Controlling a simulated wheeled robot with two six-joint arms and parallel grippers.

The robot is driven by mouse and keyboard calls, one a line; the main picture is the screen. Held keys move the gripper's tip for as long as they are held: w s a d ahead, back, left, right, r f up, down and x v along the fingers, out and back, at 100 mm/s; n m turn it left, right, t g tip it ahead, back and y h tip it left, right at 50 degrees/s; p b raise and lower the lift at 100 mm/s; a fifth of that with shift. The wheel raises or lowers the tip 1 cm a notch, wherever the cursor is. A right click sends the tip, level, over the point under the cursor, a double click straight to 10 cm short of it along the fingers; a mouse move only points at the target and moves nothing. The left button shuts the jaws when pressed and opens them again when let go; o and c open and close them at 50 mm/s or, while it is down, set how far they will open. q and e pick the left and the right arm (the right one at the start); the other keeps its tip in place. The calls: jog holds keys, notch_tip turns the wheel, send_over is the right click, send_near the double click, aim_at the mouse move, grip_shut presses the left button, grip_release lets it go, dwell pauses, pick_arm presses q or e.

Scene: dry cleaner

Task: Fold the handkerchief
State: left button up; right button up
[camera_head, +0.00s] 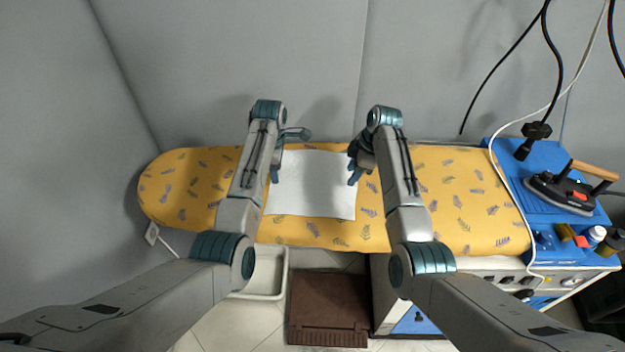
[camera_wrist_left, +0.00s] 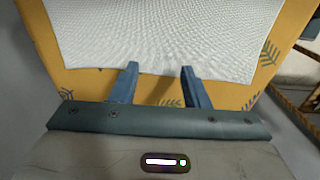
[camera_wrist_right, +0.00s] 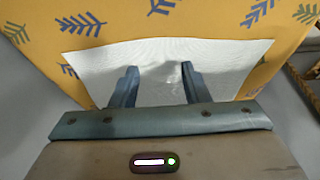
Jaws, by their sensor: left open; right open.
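The white handkerchief (camera_head: 312,186) lies spread out flat as a rough square on the ironing board in the head view. My left gripper (camera_head: 275,174) is at its left edge and my right gripper (camera_head: 354,178) is at its right edge. In the left wrist view, the open fingers (camera_wrist_left: 160,68) point at the handkerchief's near edge (camera_wrist_left: 160,32). In the right wrist view, the open fingers (camera_wrist_right: 158,68) overlap the handkerchief (camera_wrist_right: 158,88). Both grippers are empty. Whether the fingertips touch the cloth I cannot tell.
The yellow leaf-patterned ironing board (camera_head: 460,200) is bare on both sides of the cloth. A black iron (camera_head: 562,192) stands on a blue surface (camera_head: 520,180) at the right, with cables hanging nearby. A grey wall stands close behind the board. A brown step (camera_head: 328,308) is below.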

pick_arm(q)
jog(key=shift+w+a+f, duration=0.1)
jog(key=shift+a+f, duration=0.05)
jog(key=shift+f, duration=0.65)
pick_arm(e)
jog(key=shift+w+a+f, duration=0.1)
jog(key=shift+f, duration=0.65)
pick_arm(q)
jog(key=shift+d+r, duration=0.1)
jog(key=shift+d, duration=0.1)
jog(key=shift+f, duration=0.2)
pick_arm(e)
jog(key=shift+f, duration=0.15)
pick_arm(q)
grip_shut()
pick_arm(e)
grip_shut()
pick_arm(q)
jog(key=shift+r, duration=0.1)
